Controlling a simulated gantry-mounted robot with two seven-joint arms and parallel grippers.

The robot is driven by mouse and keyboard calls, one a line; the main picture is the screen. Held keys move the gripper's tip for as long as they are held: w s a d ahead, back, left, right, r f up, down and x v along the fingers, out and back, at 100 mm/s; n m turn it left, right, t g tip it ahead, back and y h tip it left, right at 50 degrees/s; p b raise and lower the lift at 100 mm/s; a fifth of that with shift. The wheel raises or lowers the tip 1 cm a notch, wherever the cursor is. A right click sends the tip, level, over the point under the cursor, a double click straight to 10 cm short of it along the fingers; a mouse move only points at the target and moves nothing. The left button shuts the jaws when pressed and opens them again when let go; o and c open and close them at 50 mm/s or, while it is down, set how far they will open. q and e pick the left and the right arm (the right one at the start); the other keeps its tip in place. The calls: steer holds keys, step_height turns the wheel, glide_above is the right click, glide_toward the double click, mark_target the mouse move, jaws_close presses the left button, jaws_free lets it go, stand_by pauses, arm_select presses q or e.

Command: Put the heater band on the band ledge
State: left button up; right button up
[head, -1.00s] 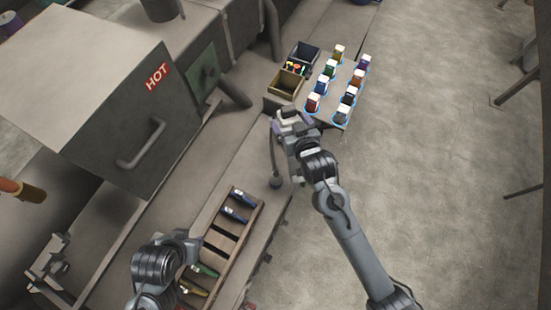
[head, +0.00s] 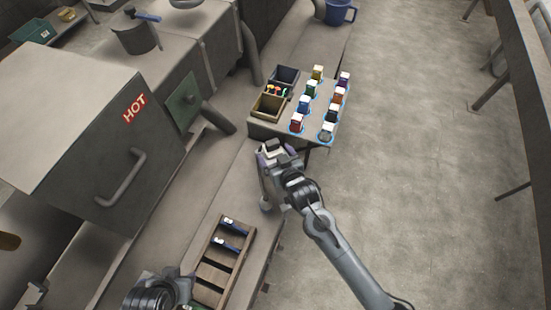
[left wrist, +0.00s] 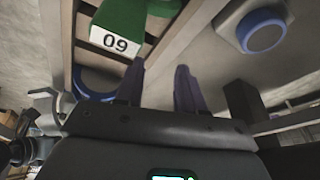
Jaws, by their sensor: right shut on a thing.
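My right gripper (head: 275,151) is shut on a small pale grey thing (head: 268,146), largely hidden by the fingers. It may be the heater band, but its shape is too small to tell. The gripper is over the bench edge, just in front of the block rack. My left gripper (left wrist: 158,88) has its two purple fingers apart and empty in the left wrist view. In the head view, only part of my left arm shows at bottom left. I cannot pick out the band ledge with certainty.
A rack of coloured blocks (head: 312,134) and two open bins (head: 268,106) stand behind my right gripper. A wooden tray (head: 208,283) holds labelled tools. A grey box marked HOT (head: 75,125) fills the left. A green block marked 09 (left wrist: 118,28) is beyond my left fingers.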

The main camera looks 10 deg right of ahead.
steer(key=shift+f, duration=0.95)
steer(key=shift+f, duration=0.1)
steer(key=o, duration=1.5)
steer(key=shift+f, duration=0.15)
steer(key=shift+c, duration=0.2)
